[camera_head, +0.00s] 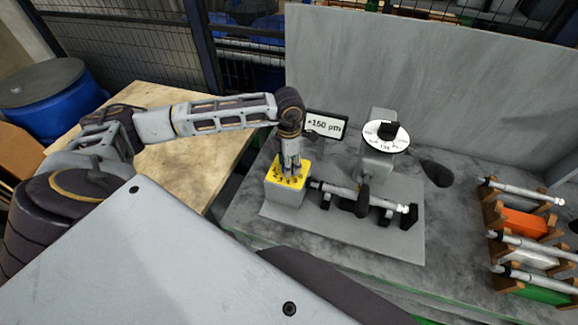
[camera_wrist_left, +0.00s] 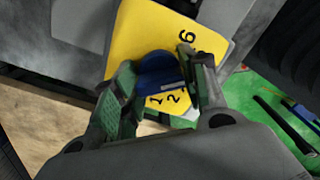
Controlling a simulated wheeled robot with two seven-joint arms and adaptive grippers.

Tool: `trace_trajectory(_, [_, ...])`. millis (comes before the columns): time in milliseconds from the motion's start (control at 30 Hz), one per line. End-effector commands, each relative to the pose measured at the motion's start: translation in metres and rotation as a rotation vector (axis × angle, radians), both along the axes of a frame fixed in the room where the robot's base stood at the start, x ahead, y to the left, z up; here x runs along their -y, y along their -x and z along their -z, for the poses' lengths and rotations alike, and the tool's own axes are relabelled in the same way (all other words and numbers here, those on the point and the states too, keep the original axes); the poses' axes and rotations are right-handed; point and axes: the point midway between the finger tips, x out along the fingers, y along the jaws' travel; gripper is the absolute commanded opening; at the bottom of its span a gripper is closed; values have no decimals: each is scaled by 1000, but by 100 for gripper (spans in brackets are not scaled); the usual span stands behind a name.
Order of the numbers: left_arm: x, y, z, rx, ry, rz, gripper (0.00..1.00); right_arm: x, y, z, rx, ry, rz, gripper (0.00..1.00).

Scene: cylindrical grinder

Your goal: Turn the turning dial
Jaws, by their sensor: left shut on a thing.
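The turning dial is a blue knob (camera_wrist_left: 160,72) on a yellow face (camera_wrist_left: 150,28) with black numbers, among them 1, 2 and 6. In the head view the yellow face (camera_head: 289,172) tops a grey box at the left of the machine. My left gripper (camera_head: 290,165) comes down onto it from above and hides the knob there. In the left wrist view my left gripper (camera_wrist_left: 157,85) has its two green-padded fingers on either side of the blue knob, shut on it. Part of the numbering is hidden by the fingers. My right gripper is out of view.
A display (camera_head: 325,126) reads +150 µm behind the dial box. A shaft (camera_head: 360,195) lies across supports on the machine's grey plate (camera_head: 340,240). A round white dial (camera_head: 386,136) stands behind it. A rack (camera_head: 515,235) with several shafts is at right.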

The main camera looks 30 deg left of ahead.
Motion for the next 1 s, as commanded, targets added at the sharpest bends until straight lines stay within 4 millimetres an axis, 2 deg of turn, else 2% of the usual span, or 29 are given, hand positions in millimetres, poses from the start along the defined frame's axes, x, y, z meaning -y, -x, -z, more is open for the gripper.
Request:
trace_trajectory(300, [-1,-1,0,3,0,-97,19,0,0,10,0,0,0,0])
trace_trajectory(733, [-1,-1,-1,3,0,-106,19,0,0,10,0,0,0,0])
trace_trajectory(767, [-1,-1,-1,3,0,-106,47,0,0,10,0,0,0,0])
trace_trajectory(900, [0,-1,-1,3,0,-105,64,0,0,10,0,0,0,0])
trace_trajectory(1000, [0,-1,-1,1,0,-105,64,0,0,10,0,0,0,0])
